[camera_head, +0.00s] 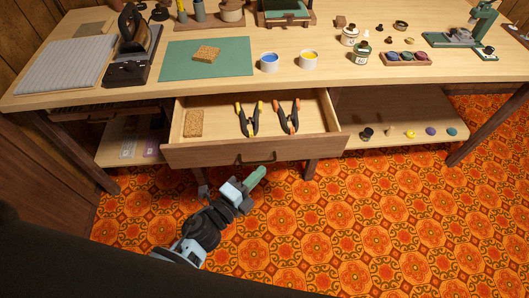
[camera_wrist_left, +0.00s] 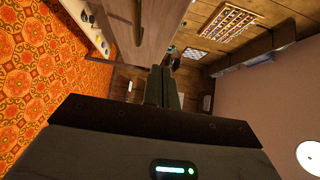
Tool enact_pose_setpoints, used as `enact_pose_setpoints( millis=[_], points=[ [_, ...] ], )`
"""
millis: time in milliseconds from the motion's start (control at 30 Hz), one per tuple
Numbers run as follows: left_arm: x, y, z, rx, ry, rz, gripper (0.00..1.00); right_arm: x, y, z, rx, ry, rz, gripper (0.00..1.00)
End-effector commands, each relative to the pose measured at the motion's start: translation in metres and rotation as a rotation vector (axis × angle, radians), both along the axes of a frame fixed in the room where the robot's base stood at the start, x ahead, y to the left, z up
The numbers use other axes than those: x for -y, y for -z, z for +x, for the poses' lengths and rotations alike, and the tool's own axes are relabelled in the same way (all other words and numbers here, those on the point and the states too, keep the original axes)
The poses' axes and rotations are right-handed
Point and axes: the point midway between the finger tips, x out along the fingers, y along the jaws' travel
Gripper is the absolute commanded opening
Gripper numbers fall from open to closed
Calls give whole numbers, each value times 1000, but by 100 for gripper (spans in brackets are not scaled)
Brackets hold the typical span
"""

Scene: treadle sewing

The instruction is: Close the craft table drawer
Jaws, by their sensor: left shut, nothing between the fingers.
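The craft table drawer (camera_head: 300,146) is pulled out from under the craft table (camera_head: 360,85). Its brown front has a dark handle (camera_head: 256,159). Inside lie a cork block (camera_head: 194,123), a black clamp with yellow tips (camera_head: 248,119) and a black clamp with orange tips (camera_head: 288,117). My left gripper (camera_head: 259,175) is low in front of the drawer, just below the handle in the head view, and looks apart from it. Its green fingers are shut and empty; they also show in the left wrist view (camera_wrist_left: 163,85), beside a brown wooden panel (camera_wrist_left: 143,30). My right gripper is not seen.
The tabletop holds a green mat (camera_head: 180,66), a blue paint pot (camera_head: 269,62), a yellow paint pot (camera_head: 309,60) and bottles. A lower shelf (camera_head: 385,138) with small pots is right of the drawer. Table legs stand at the sides. The patterned floor in front is clear.

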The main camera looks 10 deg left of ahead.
Motion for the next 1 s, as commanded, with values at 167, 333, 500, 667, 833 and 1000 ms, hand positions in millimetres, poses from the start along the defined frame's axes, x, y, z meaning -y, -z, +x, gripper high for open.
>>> enact_pose_setpoints(
  millis=[167,333,500,667,833,1000],
  points=[
    [17,-1,30,2,0,-1,0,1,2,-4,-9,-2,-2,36],
    [12,-1,53,1,0,0,0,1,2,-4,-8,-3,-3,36],
    [8,1,66,-1,-1,0,0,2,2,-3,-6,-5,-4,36],
    [7,0,70,0,0,-1,0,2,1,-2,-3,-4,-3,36],
    [6,0,70,0,0,-1,0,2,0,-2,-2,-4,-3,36],
    [6,0,71,0,0,-1,0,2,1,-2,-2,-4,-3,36]
  ],
)
